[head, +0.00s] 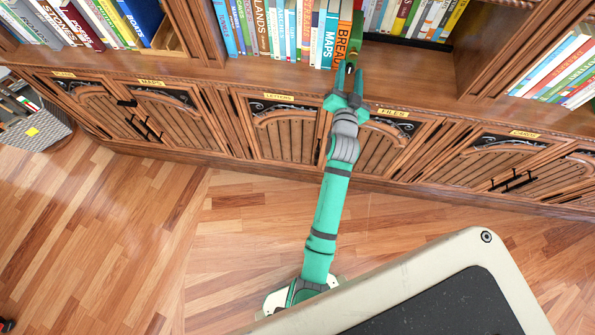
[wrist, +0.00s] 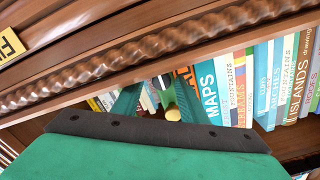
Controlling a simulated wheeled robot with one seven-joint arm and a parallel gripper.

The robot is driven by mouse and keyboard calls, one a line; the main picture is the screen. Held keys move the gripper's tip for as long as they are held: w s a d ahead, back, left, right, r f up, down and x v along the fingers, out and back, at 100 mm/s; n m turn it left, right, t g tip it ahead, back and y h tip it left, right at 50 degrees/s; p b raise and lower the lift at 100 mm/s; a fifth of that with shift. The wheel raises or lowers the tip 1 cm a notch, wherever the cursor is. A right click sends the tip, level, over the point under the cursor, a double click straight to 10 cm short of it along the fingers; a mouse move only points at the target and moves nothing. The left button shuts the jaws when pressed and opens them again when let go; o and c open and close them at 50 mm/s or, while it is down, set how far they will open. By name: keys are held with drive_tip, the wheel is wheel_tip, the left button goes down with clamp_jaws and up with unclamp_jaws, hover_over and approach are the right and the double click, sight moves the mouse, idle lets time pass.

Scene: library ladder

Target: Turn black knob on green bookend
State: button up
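The green bookend (head: 357,28) stands on the shelf at the right end of a row of books, against an orange book (head: 344,42). The black knob (head: 350,68) shows as a small dark spot at its front, by my fingertips; a dark shape that looks like it shows between the fingers in the wrist view (wrist: 165,82). My gripper (head: 350,76) points at the shelf with its two green fingers apart, one on either side of the knob. The wrist view also shows the spread fingers (wrist: 157,90). Contact with the knob cannot be told.
The wooden shelf edge (wrist: 110,65) runs close by the gripper. More books (wrist: 260,85) stand along the shelf. Labelled cabinet doors (head: 285,130) are below.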

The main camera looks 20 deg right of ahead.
drive_tip(key=n, duration=0.4)
drive_tip(key=shift+r+n, duration=0.15)
drive_tip(key=shift+n, duration=0.25)
drive_tip(key=shift+s+a+n, duration=0.1)
drive_tip(key=shift+a+n, duration=0.1)
drive_tip(key=shift+n, duration=0.2)
drive_tip(key=s+a+f+n+y, duration=0.1)
drive_tip(key=s+a+f+y, duration=0.1)
drive_tip(key=s+a, duration=0.8)
drive_tip(key=s+a+f+n+y, duration=0.1)
drive_tip(key=s+a+f, duration=0.3)
drive_tip(key=s+a, duration=0.6)
drive_tip(key=shift+s+a+f+n+t+y, duration=0.35)
drive_tip(key=shift+a+y, duration=0.35)
drive_tip(key=shift+a, duration=1.9)
drive_tip(key=shift+s, duration=0.1)
drive_tip(key=s+a+r+n+y, duration=0.1)
drive_tip(key=s+a+r+y, duration=0.1)
drive_tip(key=s+a, duration=0.4)
drive_tip(key=s+a+r+n+y, duration=0.1)
drive_tip(key=s+a+n+y, duration=0.1)
drive_tip(key=s+a, duration=0.4)
drive_tip(key=s+y, duration=0.1)
drive_tip(key=s, duration=0.3)
drive_tip(key=shift+s+r, duration=0.15)
drive_tip(key=shift+r, duration=0.2)
